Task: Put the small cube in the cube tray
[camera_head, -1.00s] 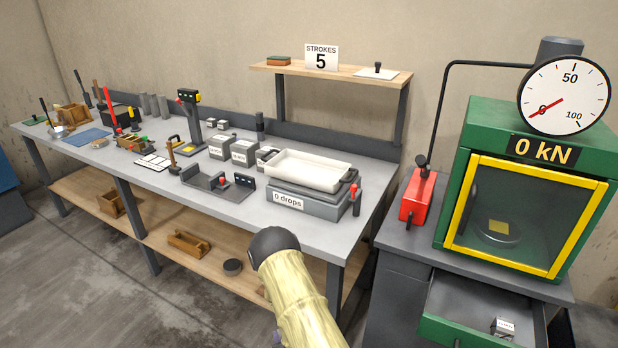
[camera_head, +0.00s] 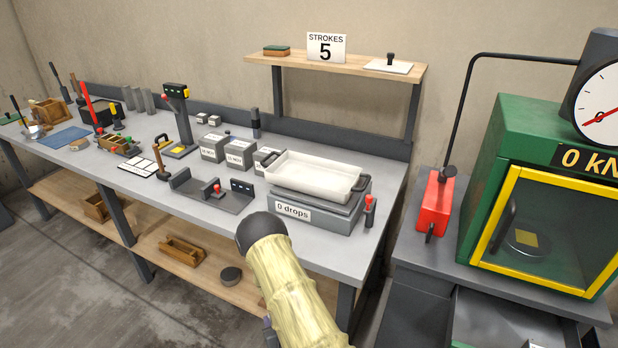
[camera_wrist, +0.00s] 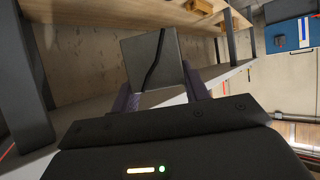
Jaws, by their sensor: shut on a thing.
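In the wrist view my gripper (camera_wrist: 160,95) is shut on a grey cube (camera_wrist: 150,60) with a dark jagged line like a crack across its face. The cube sits between the two fingers and hides what is behind it. In the head view my gripper and the held cube are not visible; only my forearm shows. A white tray (camera_head: 310,178) stands on a grey box marked "0 drops" at the right end of the bench; I cannot tell whether it is the cube tray. Two small cubes (camera_head: 209,119) rest near the bench's back edge.
Larger labelled grey blocks (camera_head: 238,153) stand left of the white tray. A dark flat fixture (camera_head: 215,195) lies at the bench front. A green press (camera_head: 510,130) and an open drawer (camera_head: 500,320) are at the right. Bare bench (camera_head: 330,240) shows near the front right edge.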

